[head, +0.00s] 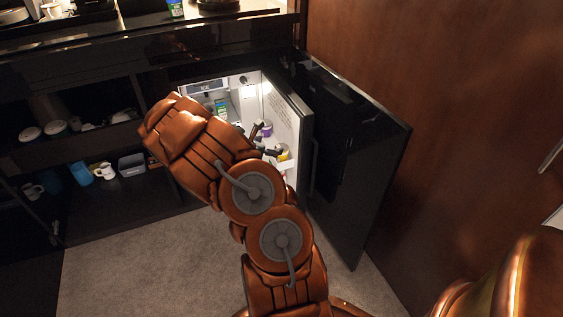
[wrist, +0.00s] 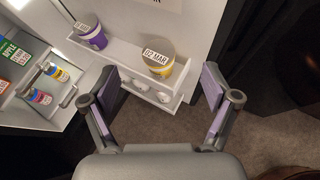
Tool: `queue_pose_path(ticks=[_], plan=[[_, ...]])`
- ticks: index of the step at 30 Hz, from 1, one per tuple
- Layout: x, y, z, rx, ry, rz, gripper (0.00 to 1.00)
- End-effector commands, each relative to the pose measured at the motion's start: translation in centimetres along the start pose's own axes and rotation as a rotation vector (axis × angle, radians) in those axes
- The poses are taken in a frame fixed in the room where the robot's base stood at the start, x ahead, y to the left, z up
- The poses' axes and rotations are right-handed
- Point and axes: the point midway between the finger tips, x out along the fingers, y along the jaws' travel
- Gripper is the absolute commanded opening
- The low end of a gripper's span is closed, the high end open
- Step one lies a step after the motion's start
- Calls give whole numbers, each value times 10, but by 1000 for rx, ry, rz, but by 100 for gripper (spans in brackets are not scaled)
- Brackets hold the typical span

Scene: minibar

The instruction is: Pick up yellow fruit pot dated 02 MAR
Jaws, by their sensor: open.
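The yellow fruit pot (wrist: 161,66) stands in a white door shelf of the open minibar, with a label reading 02 MAR on its lid. It also shows in the head view (head: 283,152), small and low on the door. My gripper (wrist: 161,100) is open and empty in the wrist view, its two fingers spread wide. The pot is ahead of and between the finger lines, apart from both. In the head view my arm hides much of the minibar's inside.
A purple pot (wrist: 92,36) stands in the same door shelf (wrist: 122,50), to the left. Cartons and small bottles (wrist: 57,74) are on the inner shelf at left. The open door (head: 345,150) stands to the right. Carpet (head: 140,245) lies clear in front.

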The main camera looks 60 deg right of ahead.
Motion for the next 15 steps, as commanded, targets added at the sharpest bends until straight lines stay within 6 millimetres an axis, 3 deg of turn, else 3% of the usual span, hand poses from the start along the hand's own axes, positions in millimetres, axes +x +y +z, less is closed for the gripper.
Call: queue_pose_path(ticks=[1,4,15], plan=[[10,0,-16,-30,11,7,87],[18,2,-31,-72,26,19,87],[47,3,-37,-89,34,25,87]])
